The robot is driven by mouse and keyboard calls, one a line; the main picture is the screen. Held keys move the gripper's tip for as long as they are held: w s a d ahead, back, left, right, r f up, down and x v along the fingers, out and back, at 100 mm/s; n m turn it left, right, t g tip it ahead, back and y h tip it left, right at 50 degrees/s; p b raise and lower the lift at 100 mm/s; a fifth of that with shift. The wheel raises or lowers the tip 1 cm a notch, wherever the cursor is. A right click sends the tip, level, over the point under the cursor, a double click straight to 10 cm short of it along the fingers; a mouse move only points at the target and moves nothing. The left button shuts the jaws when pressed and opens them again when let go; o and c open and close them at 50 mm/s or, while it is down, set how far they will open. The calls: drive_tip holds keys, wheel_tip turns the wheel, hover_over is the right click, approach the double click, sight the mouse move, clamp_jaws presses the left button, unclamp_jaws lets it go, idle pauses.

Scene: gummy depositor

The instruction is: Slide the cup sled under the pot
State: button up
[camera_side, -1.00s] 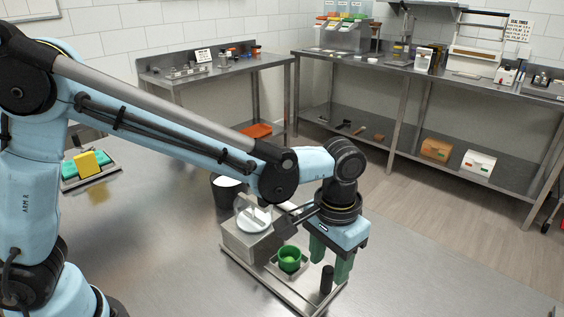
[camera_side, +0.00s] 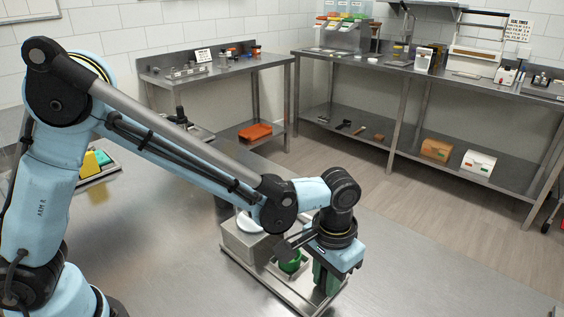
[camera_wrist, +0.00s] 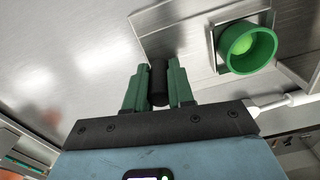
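My gripper (camera_wrist: 158,88) points down at the front end of the cup sled. Its two green fingers stand on either side of the sled's upright black handle (camera_wrist: 158,80), with a slight gap seemingly visible at the left finger; firm contact does not show. The green cup (camera_wrist: 247,47) sits on the sled's metal plate (camera_wrist: 212,45), and it also shows partly behind my wrist in the side view (camera_side: 290,264). The pot (camera_side: 248,222), pale and round-topped, sits on a steel housing (camera_side: 240,243) behind the cup, partly hidden by my arm. The handle is hidden in the side view.
The depositor stands on a metal base (camera_side: 262,283) on a broad steel table (camera_side: 170,255). A tray with yellow and teal pieces (camera_side: 95,164) lies at the left, partly behind my arm. The table's right front is clear.

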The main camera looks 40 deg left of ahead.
sight(297, 268)
clamp_jaws()
drive_tip(key=shift+a, duration=0.1)
drive_tip(key=a, duration=0.6)
drive_tip(key=shift+a, duration=0.4)
drive_tip(key=o, duration=0.8)
unclamp_jaws()
drive_tip(key=shift+r, duration=0.1)
wheel_tip(297, 268, up, 12)
drive_tip(key=shift+f, duration=0.1)
